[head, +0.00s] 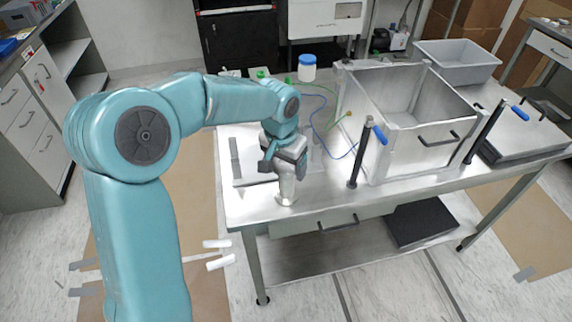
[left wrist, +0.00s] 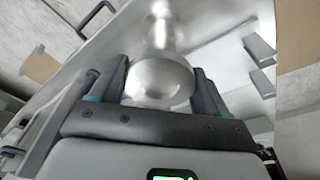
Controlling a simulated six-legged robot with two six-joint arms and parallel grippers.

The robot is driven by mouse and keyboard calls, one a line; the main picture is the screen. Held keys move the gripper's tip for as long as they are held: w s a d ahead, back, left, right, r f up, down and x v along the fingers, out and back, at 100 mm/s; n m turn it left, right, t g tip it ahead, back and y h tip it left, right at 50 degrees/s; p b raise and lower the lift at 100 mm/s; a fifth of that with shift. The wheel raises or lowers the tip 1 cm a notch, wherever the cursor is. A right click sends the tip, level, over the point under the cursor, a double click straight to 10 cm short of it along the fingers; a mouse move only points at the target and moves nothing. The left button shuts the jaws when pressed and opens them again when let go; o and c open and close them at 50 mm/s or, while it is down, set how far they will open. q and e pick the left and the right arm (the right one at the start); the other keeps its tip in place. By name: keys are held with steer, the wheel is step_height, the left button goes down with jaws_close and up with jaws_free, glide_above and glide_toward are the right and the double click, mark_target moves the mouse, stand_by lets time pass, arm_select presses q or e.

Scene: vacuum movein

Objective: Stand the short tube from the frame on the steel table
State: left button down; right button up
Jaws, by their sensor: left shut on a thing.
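The short tube (head: 286,188) is a shiny steel piece with a wider round flange at its lower end. It is upright over the front left part of the steel table (head: 330,205), with its flange at or very close to the top; I cannot tell if it touches. My left gripper (head: 287,168) is shut on the tube from above and hides its upper part. In the left wrist view the tube (left wrist: 160,72) sits between the two dark fingers. A low frame with grey bars (head: 235,160) lies on the table behind and left of the gripper. My right gripper is out of view.
A large steel chamber (head: 405,110) with a blue-handled post (head: 362,150) stands right of the tube. A blue-lidded jar (head: 307,68) and thin hoses (head: 328,110) are behind. A grey bin (head: 457,62) is at the back right. The table's front edge is close to the tube.

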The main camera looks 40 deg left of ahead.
arm_select(q)
steer(key=shift+f, duration=0.1)
jaws_free()
steer(key=shift+f, duration=0.1)
step_height(320, 180, up, 12)
steer(key=s, duration=0.2)
stand_by(0.3)
steer(key=shift+w+d, duration=0.1)
stand_by(0.4)
